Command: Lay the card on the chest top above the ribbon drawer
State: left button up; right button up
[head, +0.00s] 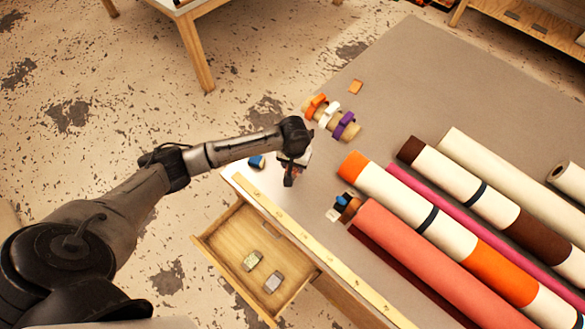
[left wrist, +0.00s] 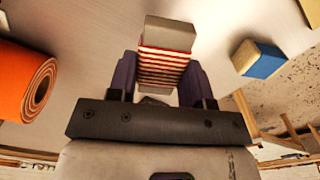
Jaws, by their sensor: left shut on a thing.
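My left gripper (head: 290,174) is shut on a grey card wrapped in red-and-white striped ribbon; the card (left wrist: 168,34) stands out between the dark fingers in the left wrist view, where the gripper (left wrist: 160,75) also shows. In the head view the gripper mostly hides the card. It is over the near left corner of the grey chest top (head: 385,65), behind the open wooden drawer (head: 222,233). I cannot tell whether the card touches the top. Two small wound cards, a greenish one (head: 251,261) and a grey one (head: 273,282), lie in the drawer. My right gripper is out of view.
A blue-and-cream block (head: 257,162) lies left of the gripper. A wooden strip (head: 310,240) runs along the front edge. A roll with an orange end (head: 354,164) and other large rolls fill the right. Several ribbon spools (head: 331,118) lie behind the gripper.

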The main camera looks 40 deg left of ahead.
aim_at(293, 170)
pick_arm(q)
jog(key=shift+a+f, duration=0.2)
jog(key=shift+a, duration=0.05)
jog(key=shift+f, duration=2)
jog(key=o, duration=0.9)
jog(key=shift+f, duration=0.15)
